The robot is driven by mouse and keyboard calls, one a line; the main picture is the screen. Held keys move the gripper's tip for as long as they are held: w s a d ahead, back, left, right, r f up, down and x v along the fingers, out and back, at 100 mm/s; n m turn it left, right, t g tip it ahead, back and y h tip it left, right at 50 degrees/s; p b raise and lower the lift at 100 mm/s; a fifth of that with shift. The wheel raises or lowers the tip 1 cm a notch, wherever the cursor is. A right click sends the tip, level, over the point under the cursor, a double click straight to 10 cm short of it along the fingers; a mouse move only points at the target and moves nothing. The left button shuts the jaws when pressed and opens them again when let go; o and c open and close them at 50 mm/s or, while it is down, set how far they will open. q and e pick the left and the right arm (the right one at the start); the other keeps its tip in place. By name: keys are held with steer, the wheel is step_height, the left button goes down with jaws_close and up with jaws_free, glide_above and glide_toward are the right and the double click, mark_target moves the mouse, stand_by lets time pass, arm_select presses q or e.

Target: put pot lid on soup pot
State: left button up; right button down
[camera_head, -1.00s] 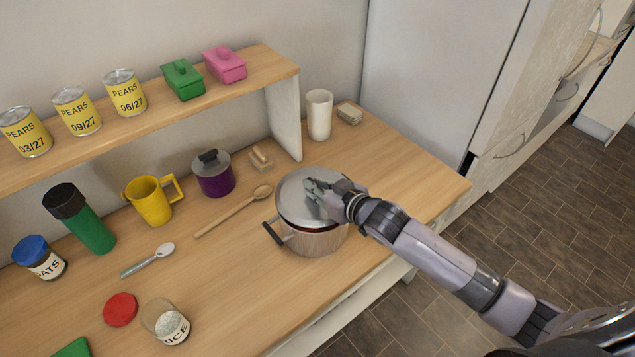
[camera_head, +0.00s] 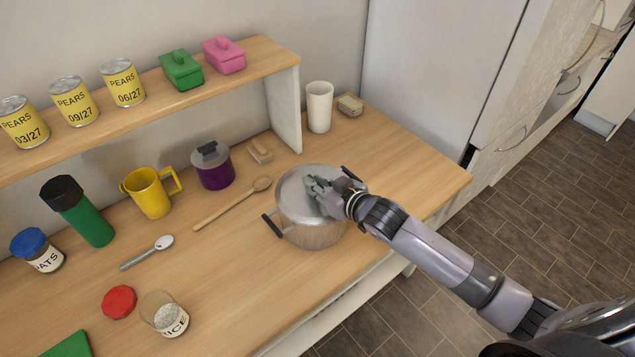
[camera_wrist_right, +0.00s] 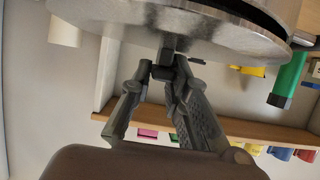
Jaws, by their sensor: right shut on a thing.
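The soup pot (camera_head: 318,236) is a steel pot with black side handles near the front right of the counter. The round steel pot lid (camera_head: 293,187) lies level over its mouth and looks lined up with the rim. My right gripper (camera_head: 319,190) is shut on the lid's knob, which the fingers mostly hide. In the right wrist view the lid (camera_wrist_right: 150,22) fills the top, with my right gripper (camera_wrist_right: 170,62) at its middle. A dark strip shows between lid and pot there; I cannot tell whether they fully touch. My left gripper is not in view.
A wooden spoon (camera_head: 232,204) and a purple lidded pot (camera_head: 214,172) lie left of the soup pot. A white cup (camera_head: 319,107) stands behind it. The shelf (camera_head: 210,92) holds cans and two butter dishes. Counter to the right is clear.

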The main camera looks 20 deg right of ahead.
steer(key=shift+f, duration=0.4)
steer(key=c, duration=1.4)
jaws_free()
steer(key=shift+c, duration=0.2)
steer(key=shift+f, duration=0.1)
steer(key=v, duration=1.2)
